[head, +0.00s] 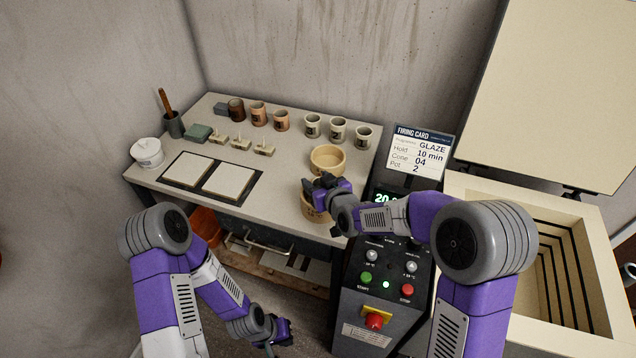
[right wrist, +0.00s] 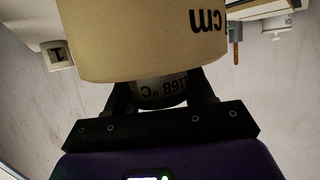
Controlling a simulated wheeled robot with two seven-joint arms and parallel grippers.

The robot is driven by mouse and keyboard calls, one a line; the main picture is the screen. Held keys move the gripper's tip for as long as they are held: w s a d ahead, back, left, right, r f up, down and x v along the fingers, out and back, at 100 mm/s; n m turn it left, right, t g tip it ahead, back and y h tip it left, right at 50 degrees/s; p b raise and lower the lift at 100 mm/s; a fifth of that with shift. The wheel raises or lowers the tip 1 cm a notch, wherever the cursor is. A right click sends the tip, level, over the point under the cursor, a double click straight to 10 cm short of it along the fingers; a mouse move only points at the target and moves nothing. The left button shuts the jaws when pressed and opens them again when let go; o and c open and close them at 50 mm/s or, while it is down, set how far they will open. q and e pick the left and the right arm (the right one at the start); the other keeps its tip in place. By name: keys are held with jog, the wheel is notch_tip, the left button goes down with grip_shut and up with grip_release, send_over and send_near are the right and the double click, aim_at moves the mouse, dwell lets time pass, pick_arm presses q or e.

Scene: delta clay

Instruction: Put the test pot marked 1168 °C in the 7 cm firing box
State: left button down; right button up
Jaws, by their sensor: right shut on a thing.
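My right gripper (head: 322,187) is shut on the test pot (right wrist: 160,92), whose mark reads "168 °C" with the first digit unclear. The wrist picture is upside down. A tan firing box (right wrist: 150,40) marked "cm" hides part of the pot there; its number is out of sight. In the head view the gripper is over the front firing box (head: 312,209), which it partly covers. I cannot tell how deep the pot is in it. A second firing box (head: 328,160) stands empty behind. My left gripper (head: 277,337) hangs low before the bench; its jaws are unclear.
Several brown and pale pots (head: 312,126) stand in a row along the back of the bench (head: 290,160). White tiles (head: 228,181) lie at front left. The control panel (head: 375,300) and open kiln (head: 455,185) are at right, beside the firing card (head: 420,150).

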jog(key=shift+s+f, duration=0.15)
jog(key=shift+f, duration=0.3)
jog(key=o, duration=1)
jog(key=shift+s+d+f, duration=0.1)
jog(key=shift+f, duration=0.1)
jog(key=shift+r+p, duration=0.6)
jog(key=shift+p, duration=0.1)
jog(key=p+v, duration=0.1)
jog(key=v, duration=1.1)
jog(key=shift+w+r+p, duration=0.2)
jog(key=shift+r+p, duration=0.2)
jog(key=shift+r, duration=0.1)
